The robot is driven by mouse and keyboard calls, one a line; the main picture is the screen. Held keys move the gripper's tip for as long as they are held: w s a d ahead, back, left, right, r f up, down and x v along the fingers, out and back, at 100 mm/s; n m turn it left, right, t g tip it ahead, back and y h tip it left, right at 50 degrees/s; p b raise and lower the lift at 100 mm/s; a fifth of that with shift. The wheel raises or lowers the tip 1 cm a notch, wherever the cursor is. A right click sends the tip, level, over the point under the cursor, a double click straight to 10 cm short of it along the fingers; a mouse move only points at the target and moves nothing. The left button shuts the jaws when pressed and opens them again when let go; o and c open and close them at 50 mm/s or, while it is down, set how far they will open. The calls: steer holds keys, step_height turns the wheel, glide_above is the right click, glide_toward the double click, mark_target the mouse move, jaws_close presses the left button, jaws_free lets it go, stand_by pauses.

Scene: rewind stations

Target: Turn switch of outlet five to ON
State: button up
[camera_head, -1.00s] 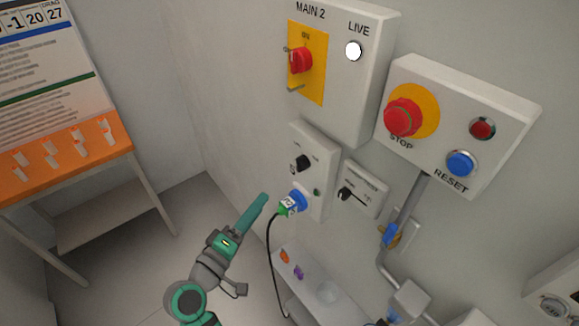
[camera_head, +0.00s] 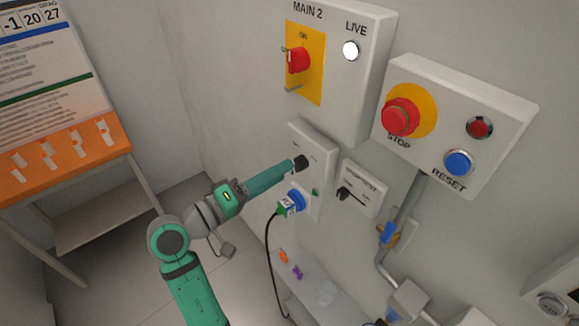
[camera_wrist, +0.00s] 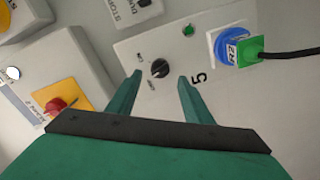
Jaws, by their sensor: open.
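The outlet five panel (camera_head: 320,150) is a pale wall box with a black rotary switch (camera_head: 301,162), a small green lamp (camera_head: 315,191) and a blue socket (camera_head: 296,200) with a green plug in it. In the wrist view, the panel (camera_wrist: 175,42) bears a "5" and the black switch (camera_wrist: 159,68) has small labels beside it, too blurred to read surely. My gripper (camera_head: 291,165) is open right at the switch. In the wrist view, my gripper's (camera_wrist: 160,76) fingertips lie on either side of the switch; contact cannot be told.
A red switch on a yellow plate (camera_head: 305,62) is above, in the MAIN 2 box. A STOP and RESET box (camera_head: 455,125) and a smaller switch box (camera_head: 362,190) are to the right. The plug's black cable (camera_head: 269,255) hangs below.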

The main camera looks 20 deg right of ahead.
mark_target(299, 164)
steer(key=x, duration=0.4)
steer(key=shift+d, duration=0.1)
steer(key=shift+s, duration=0.1)
steer(key=c, duration=1)
steer(key=shift+c, duration=0.3)
